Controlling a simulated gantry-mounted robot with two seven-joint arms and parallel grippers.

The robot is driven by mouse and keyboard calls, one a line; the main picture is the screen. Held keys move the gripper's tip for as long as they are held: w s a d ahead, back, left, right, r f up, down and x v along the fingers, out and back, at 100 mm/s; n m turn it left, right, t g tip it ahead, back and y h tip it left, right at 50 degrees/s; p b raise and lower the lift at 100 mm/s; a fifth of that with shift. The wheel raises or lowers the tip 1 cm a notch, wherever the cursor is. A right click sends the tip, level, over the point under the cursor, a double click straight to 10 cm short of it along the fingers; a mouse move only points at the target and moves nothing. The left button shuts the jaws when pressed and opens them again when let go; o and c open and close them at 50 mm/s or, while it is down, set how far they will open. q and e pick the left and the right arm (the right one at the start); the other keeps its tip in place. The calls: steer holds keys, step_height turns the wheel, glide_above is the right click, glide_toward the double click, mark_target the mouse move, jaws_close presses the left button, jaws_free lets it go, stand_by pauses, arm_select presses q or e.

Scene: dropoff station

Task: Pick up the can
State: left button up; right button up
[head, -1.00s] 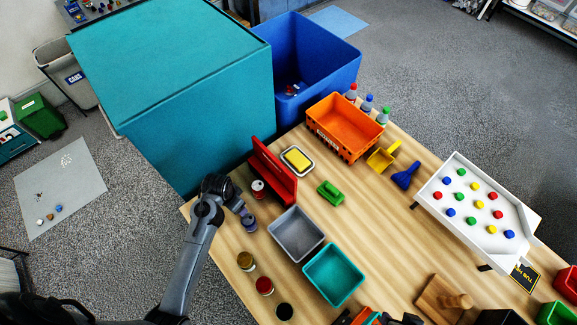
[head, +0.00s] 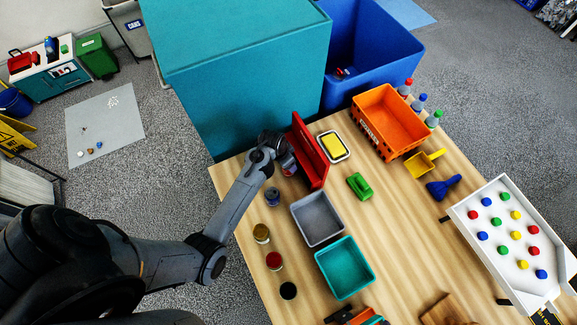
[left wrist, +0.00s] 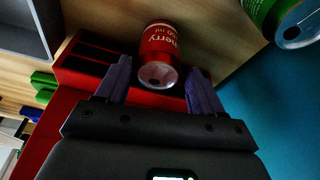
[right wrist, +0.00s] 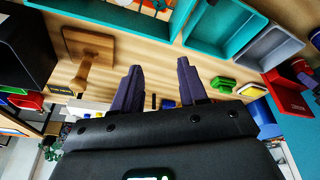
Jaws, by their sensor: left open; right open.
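The red can (left wrist: 160,50) with white lettering shows in the left wrist view, between and just beyond the tips of my left gripper (left wrist: 155,82). The fingers are open on either side, and I cannot tell whether they touch it. In the head view my left gripper (head: 284,158) is at the can beside the red rack, and the arm hides most of the can. My right gripper (right wrist: 160,72) is open and empty in the right wrist view, facing the table. It is outside the head view.
A red rack (head: 309,150) stands right beside the can. A large teal box (head: 240,90) borders the table's back edge. A green can (left wrist: 290,22) shows close by in the left wrist view. A grey bin (head: 317,219) and teal bin (head: 345,268) stand nearer the front.

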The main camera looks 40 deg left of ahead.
arm_select(q)
steer(key=shift+x, duration=2.2)
steer(key=shift+w+d, duration=0.1)
steer(key=c, duration=0.7)
